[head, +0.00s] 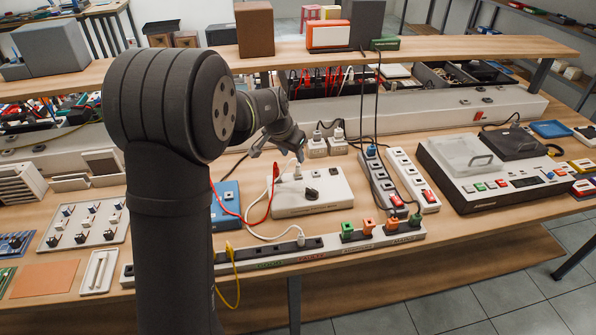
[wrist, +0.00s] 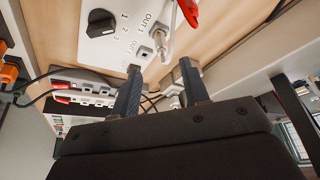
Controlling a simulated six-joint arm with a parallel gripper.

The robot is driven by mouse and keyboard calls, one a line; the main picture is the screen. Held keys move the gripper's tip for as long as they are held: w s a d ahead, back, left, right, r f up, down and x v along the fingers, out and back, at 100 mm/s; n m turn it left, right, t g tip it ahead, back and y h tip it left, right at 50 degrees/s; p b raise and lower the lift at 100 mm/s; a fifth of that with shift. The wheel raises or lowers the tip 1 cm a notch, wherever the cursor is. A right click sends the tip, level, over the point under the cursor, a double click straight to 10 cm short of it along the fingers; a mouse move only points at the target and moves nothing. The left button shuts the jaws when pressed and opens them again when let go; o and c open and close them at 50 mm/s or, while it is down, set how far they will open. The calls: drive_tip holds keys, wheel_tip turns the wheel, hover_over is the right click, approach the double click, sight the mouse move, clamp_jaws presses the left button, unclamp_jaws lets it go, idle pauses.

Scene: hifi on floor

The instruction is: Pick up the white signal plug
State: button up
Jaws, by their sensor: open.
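The white signal plug (head: 297,173) stands upright in a socket on top of a white box (head: 335,200) with a black dial. A white cable runs from it toward the front power strip. In the wrist view the plug (wrist: 160,45) sits beside the OUT 1 print, just beyond the fingertips. My gripper (head: 278,150) is above the back left part of the box, close to the plug. Its two fingers (wrist: 160,70) are apart with nothing between them in the wrist view. Whether a finger touches the plug I cannot tell.
A red clip (head: 276,172) with a red lead is close to the plug. Pale plugs (head: 327,146) stand behind the box, and power strips (head: 380,190) lie to its right. A blue box (head: 226,205) is at its left. A long strip (head: 275,252) runs along the front edge.

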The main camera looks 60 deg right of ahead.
sight(298, 166)
drive_tip(key=x, duration=0.8)
drive_tip(key=shift+w+d+f, duration=0.1)
drive_tip(key=shift+d+f, duration=0.2)
drive_tip(key=shift+d, duration=0.05)
clamp_jaws()
